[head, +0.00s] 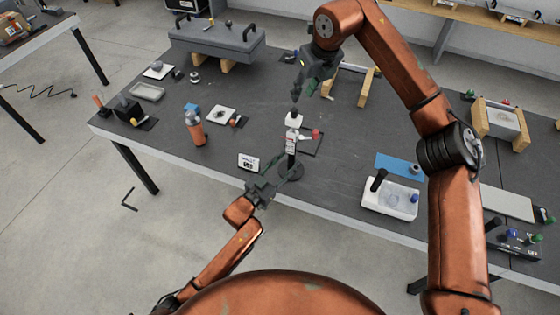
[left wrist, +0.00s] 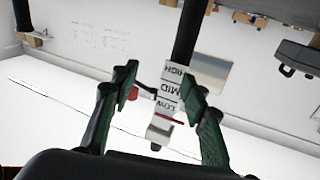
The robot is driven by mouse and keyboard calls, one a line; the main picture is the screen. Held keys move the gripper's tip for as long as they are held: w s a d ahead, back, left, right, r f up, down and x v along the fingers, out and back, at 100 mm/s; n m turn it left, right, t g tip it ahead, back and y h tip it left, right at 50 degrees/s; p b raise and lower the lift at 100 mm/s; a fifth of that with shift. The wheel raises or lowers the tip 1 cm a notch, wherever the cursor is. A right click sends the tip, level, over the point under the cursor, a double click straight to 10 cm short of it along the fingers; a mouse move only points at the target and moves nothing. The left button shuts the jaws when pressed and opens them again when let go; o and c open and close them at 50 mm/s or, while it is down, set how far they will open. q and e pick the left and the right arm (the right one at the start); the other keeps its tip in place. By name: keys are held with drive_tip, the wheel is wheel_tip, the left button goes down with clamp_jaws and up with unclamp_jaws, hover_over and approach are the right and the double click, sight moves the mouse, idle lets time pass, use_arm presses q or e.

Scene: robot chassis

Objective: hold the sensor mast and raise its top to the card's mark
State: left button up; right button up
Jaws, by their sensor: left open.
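The sensor mast stands upright on a round black base (head: 291,172) near the table's front edge. Its white label strip (head: 292,142) reads HIGH, MID and LOW in the left wrist view (left wrist: 167,92), with a red line by LOW. My left gripper (head: 284,174) is open low beside the mast; in the left wrist view its fingers (left wrist: 165,100) flank the strip with gaps. My right gripper (head: 313,95) hangs above and slightly right of the mast's dark top (head: 294,113), with fingers apart. A small white card (head: 249,162) stands left of the mast; its print is too small to read.
An orange-and-grey bottle (head: 195,128) stands left of the card. A red knob (head: 316,133) is right of the mast. A white tray (head: 390,199) and a blue mat (head: 400,164) lie to the right.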

sight(290, 150)
use_arm(q)
drive_tip(key=shift+w+a+f+n+y, duration=0.15)
drive_tip(key=shift+w+a+n+y, duration=0.15)
drive_tip(key=shift+a, duration=0.25)
drive_tip(key=shift+w+a+f+n+y, duration=0.1)
drive_tip(key=shift+w+a+n+y, duration=0.15)
drive_tip(key=shift+a, duration=0.25)
drive_tip(key=shift+w+d, duration=0.1)
drive_tip(key=shift+w, duration=0.2)
drive_tip(key=shift+x, duration=3.45)
drive_tip(key=shift+c, duration=0.5)
clamp_jaws()
